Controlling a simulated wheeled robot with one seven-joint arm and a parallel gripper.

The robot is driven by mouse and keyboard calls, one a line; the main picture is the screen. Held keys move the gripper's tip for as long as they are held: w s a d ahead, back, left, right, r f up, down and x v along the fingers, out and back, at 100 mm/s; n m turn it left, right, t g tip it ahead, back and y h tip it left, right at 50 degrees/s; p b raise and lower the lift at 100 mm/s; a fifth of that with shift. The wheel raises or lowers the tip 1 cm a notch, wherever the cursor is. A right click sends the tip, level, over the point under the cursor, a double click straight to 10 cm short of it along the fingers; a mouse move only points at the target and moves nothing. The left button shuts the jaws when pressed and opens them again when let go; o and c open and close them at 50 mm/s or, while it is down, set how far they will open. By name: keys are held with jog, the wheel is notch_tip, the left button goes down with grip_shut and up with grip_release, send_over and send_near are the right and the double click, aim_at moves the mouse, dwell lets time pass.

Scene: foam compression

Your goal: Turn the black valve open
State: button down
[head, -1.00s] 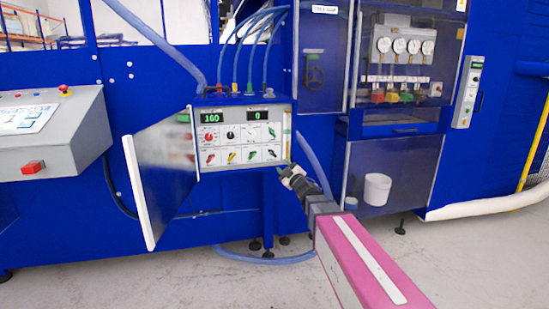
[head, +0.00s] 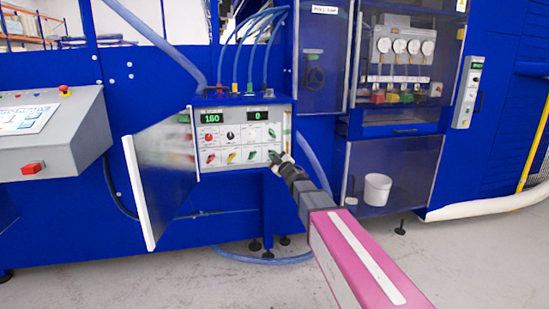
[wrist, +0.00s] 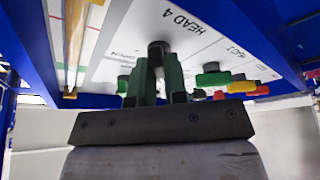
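The black valve (wrist: 159,50) is a dark knob at the tips of my gripper's two green fingers in the wrist view, by the printed label HEAD 4. My gripper (wrist: 160,66) has a small gap between its fingers; whether they press on the valve cannot be told. In the head view my gripper (head: 275,158) is at the lower right corner of the white control panel (head: 243,133) and covers the valve there. The valve's turn angle is not clear.
Red, yellow and green knobs sit on the panel; a green knob (wrist: 213,78) is nearby in the wrist view. An open grey door (head: 160,175) hangs left of the panel. Blue hoses (head: 262,50) rise above it. A white bucket (head: 377,189) stands at right.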

jog(key=shift+m, duration=0.4)
jog(key=shift+s+a+m+t+h, duration=0.15)
jog(key=shift+m+t+h, duration=0.4)
jog(key=shift+m+h, duration=2.45)
jog(key=shift+a+m+t+h, duration=0.2)
jog(key=shift+m+t+h, duration=0.45)
jog(key=shift+m, duration=4.55)
jog(key=shift+s+a+m+t+h, duration=0.15)
jog(key=shift+m+t+h, duration=0.25)
jog(key=shift+m+h, duration=2.65)
jog(key=shift+w+m+y, duration=0.1)
jog(key=shift+m+y, duration=1)
jog(key=shift+m, duration=0.15)
jog(key=c, duration=1.1)
grip_release()
jog(key=shift+c, duration=0.2)
jog(key=v, duration=1)
jog(key=shift+s, duration=0.4)
